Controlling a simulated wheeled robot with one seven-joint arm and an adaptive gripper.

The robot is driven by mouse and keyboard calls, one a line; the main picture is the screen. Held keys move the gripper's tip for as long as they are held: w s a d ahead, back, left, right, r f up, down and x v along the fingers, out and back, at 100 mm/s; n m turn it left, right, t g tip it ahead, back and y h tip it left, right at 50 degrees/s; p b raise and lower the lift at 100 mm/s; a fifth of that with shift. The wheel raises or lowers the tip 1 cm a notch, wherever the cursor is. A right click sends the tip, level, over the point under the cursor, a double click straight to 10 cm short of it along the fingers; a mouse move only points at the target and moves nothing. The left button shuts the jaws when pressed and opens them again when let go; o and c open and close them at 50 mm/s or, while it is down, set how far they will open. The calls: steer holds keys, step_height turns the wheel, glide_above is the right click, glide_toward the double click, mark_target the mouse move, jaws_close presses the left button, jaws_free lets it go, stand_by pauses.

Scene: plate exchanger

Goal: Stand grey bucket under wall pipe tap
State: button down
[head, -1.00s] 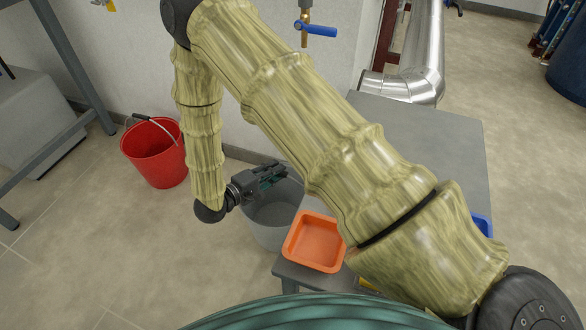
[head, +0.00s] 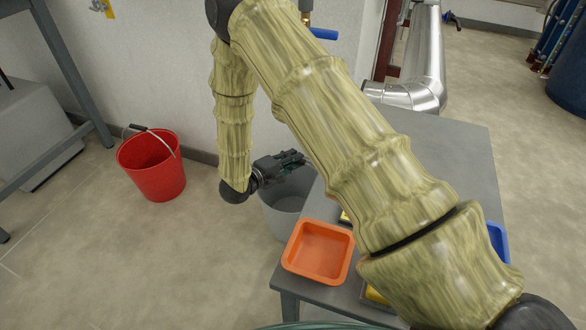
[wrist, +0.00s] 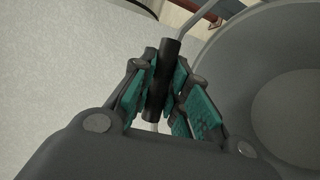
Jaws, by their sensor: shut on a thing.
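The grey bucket (head: 284,222) is left of the table, near the wall, partly hidden by my arm, gripper and the table edge. My gripper (head: 290,160) is over its rim, shut on the black handle grip (wrist: 166,80), which lies between the teal pads in the wrist view. The bucket's inside (wrist: 240,85) looks empty there. I cannot tell whether its base touches the floor. The wall pipe tap, with a blue lever (head: 323,34) and brass body (head: 306,17), is above and right of the bucket in the head view, partly behind my arm.
A red bucket (head: 152,180) stands on the floor to the left. A grey table (head: 455,150) at right carries an orange tray (head: 318,252) and a blue tray (head: 499,241), close to the grey bucket. A silver pipe (head: 425,60) is behind it. Floor at left front is clear.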

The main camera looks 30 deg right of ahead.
step_height(320, 180, down, 4)
steer(key=shift+r+b, duration=0.25)
steer(key=shift+b, duration=0.9)
steer(key=c, duration=1.4)
jaws_free()
steer(key=shift+f, duration=0.1)
steer(key=shift+p+v, duration=2.75)
steer(key=shift+v, duration=3.25)
steer(key=shift+w, duration=0.1)
